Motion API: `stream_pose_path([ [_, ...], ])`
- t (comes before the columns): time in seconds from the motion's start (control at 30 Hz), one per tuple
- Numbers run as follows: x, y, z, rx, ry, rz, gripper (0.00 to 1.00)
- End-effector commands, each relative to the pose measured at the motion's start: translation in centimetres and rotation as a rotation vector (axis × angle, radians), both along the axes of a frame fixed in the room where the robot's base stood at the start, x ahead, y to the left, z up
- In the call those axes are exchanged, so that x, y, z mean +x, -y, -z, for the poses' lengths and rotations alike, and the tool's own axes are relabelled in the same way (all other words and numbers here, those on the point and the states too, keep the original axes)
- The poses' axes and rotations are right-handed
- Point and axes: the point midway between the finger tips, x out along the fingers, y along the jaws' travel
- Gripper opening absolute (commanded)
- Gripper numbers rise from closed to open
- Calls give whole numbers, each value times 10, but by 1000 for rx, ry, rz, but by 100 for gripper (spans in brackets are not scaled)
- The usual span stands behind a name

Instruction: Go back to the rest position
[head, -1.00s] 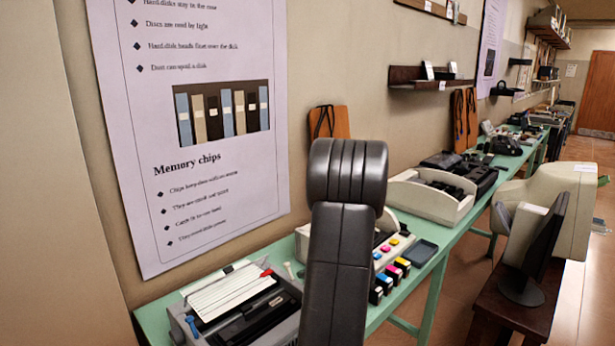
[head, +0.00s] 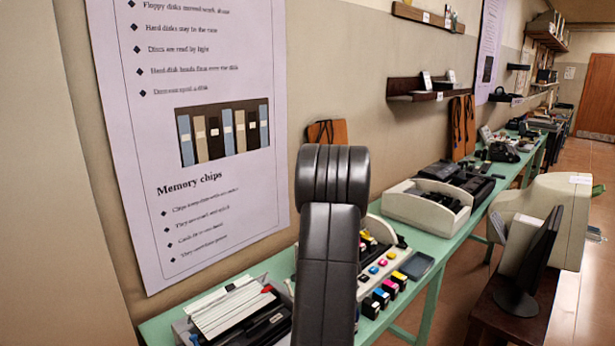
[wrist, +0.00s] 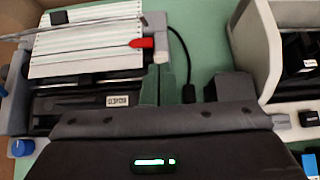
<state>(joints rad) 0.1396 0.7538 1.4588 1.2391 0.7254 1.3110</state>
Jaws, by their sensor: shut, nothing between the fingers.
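My arm (head: 331,230) stands upright in the middle of the head view, its dark elbow at the top, in front of the green table. My gripper (wrist: 155,122) shows as a dark body with a green light along the bottom of the wrist view. It is shut and holds nothing; its fingertips are not clearly visible. It is above the green table, in front of a grey printer (wrist: 85,80) with lined paper and a red piece. The gripper itself is not visible in the head view.
The printer also shows in the head view (head: 262,330). Small coloured cartridges (head: 385,292) stand right of my arm, beside a beige tray (head: 425,212) holding black items. A monitor (head: 532,265) stands on a low dark stand at right. A poster (head: 200,120) hangs on the left wall.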

Motion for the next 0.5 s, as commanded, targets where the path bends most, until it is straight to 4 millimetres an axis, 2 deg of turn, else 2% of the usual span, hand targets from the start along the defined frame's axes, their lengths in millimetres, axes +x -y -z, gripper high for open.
stream_pose_path([
  [0.03, 0, 1, -11, -3, -2, 1, 0],
  [0.27, -12, 13, -43, -4, 4, -3, 0],
  [0.5, -20, 21, -84, -4, 4, -3, 0],
])
